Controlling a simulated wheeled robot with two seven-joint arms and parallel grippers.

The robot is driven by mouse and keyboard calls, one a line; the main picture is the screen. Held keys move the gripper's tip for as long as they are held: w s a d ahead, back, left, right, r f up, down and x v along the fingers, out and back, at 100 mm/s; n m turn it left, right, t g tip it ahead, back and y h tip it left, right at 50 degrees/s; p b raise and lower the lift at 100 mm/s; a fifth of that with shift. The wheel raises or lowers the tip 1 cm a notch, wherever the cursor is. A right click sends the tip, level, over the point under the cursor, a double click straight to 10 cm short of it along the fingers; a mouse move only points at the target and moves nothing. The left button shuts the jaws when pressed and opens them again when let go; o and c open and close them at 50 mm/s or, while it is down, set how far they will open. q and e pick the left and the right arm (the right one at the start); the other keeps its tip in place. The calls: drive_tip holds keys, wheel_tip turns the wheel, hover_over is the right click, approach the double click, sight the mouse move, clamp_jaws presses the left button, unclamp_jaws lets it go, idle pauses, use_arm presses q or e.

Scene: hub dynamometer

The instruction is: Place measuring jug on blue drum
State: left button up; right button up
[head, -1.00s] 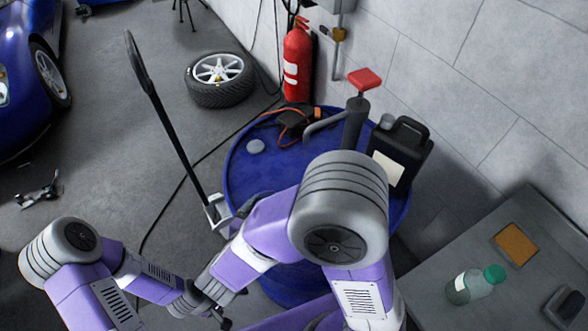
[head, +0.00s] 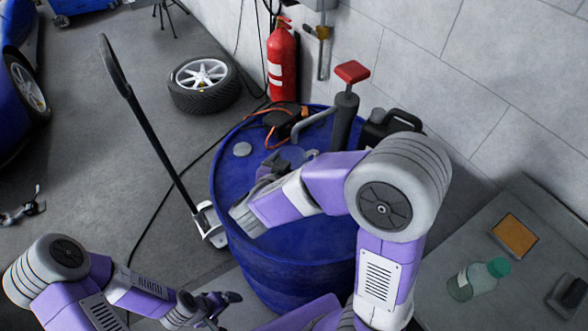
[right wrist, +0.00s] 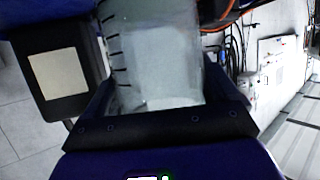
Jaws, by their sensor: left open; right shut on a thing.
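The blue drum (head: 322,238) stands upright in the middle of the head view. The measuring jug (right wrist: 160,50) is translucent with black graduation marks and fills the upper middle of the right wrist view. My right gripper (head: 278,165) is shut on the jug over the drum top. In the head view the gripper and arm hide most of the jug, and I cannot tell whether its base touches the drum. My left gripper (head: 222,303) is open and empty, low in the head view, in front of the drum.
On the drum are a hand pump (head: 346,115) with a red handle, a black can (head: 388,130) with a pale label (right wrist: 57,82), an orange cable (head: 272,118) and a grey cap (head: 242,149). A bench (head: 450,235) holding a bottle (head: 478,278) is at right.

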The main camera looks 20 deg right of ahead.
sight(296, 164)
drive_tip(key=shift+w+d, duration=0.7)
drive_tip(key=shift+d, duration=0.05)
wheel_tip(296, 164, down, 4)
drive_tip(key=b, duration=0.2)
drive_tip(key=shift+a+r+b, duration=0.1)
drive_tip(key=shift+r+b, duration=0.1)
drive_tip(key=shift+b, duration=0.1)
drive_tip(key=shift+r, duration=0.1)
drive_tip(key=o, duration=0.9)
drive_tip(key=shift+f, duration=0.2)
drive_tip(key=shift+r, duration=0.15)
